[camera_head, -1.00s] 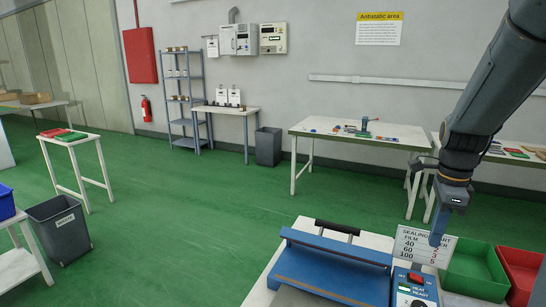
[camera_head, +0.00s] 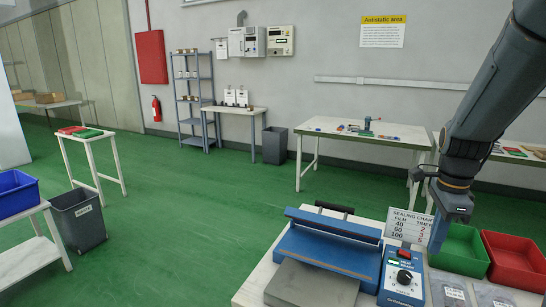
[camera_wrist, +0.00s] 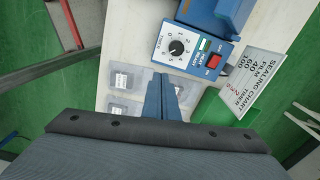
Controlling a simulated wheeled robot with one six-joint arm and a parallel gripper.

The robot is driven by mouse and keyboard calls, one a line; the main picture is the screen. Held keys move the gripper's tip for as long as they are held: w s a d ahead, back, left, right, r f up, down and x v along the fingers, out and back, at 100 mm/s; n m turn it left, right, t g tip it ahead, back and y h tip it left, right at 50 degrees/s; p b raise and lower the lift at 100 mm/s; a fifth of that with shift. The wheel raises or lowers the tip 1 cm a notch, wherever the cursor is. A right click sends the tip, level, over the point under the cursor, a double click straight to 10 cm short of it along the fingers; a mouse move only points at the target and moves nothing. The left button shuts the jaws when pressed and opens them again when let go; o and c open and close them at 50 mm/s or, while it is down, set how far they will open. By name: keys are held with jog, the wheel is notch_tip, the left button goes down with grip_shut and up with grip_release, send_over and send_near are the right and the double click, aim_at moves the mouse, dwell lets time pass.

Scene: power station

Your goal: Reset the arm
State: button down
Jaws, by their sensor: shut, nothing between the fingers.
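My arm comes in from the upper right of the head view, and my gripper (camera_head: 437,243) points down above the right part of the near table (camera_head: 255,277). In the wrist view my gripper (camera_wrist: 162,80) shows as two blue fingers pressed together, with nothing between them. It hangs beside the sealing chart sign (camera_head: 409,225), close to the blue control box (camera_head: 402,272) with its dial and red switch. The control box (camera_wrist: 202,47) also shows in the wrist view, above and right of the fingers.
A blue heat sealer (camera_head: 330,245) stands left of the control box. Green (camera_head: 462,250) and red (camera_head: 515,258) bins stand to the right. Small clear bags (camera_wrist: 124,78) lie on the table under my gripper. Open green floor (camera_head: 190,195) lies to the left; a grey bin (camera_head: 78,220) stands there.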

jog(key=s+a+f+n, duration=0.2)
jog(key=s+a+n, duration=0.3)
jog(key=a+n, duration=0.4)
jog(key=s+a+f+n+t, duration=0.1)
jog(key=s+a+f+n, duration=0.2)
jog(key=a+n, duration=0.7)
jog(key=shift+s+a+n, duration=0.15)
jog(key=shift+s+n, duration=1)
jog(key=shift+n, duration=0.05)
jog(key=shift+f, duration=0.1)
